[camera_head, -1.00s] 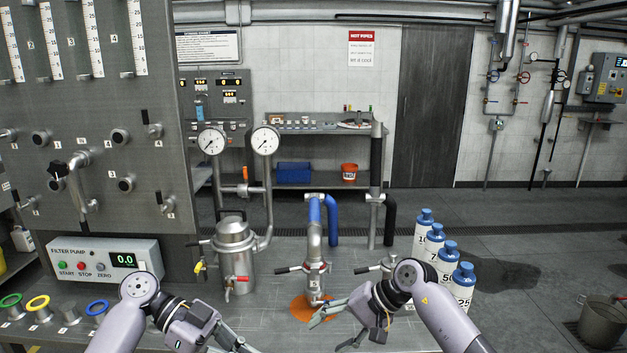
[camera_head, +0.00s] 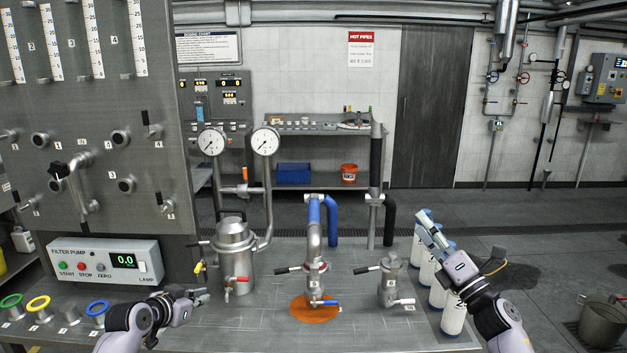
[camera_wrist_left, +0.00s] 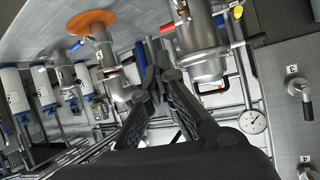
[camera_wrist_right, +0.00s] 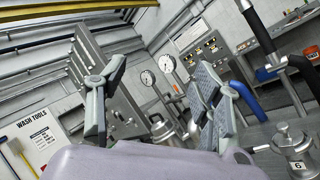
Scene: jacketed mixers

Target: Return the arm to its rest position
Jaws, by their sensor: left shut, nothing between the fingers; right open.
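In the head view my left gripper (camera_head: 203,297) is low over the left part of the bench, in front of the steel mixer pot (camera_head: 236,258) and apart from it. In the left wrist view its fingers (camera_wrist_left: 152,62) are shut with nothing between them. My right gripper (camera_head: 432,233) is raised at the right, in front of the white bottles with blue caps (camera_head: 424,272), partly hiding them. In the right wrist view its fingers (camera_wrist_right: 160,90) stand wide apart and empty. I cannot tell whether either arm is at its rest position.
A pipe stand with a blue handle sits on an orange disc (camera_head: 316,312) mid-bench. A smaller steel fitting (camera_head: 390,283) stands right of it. The filter pump box (camera_head: 104,262) and coloured rings (camera_head: 38,303) are at the left. The bench front between the arms is clear.

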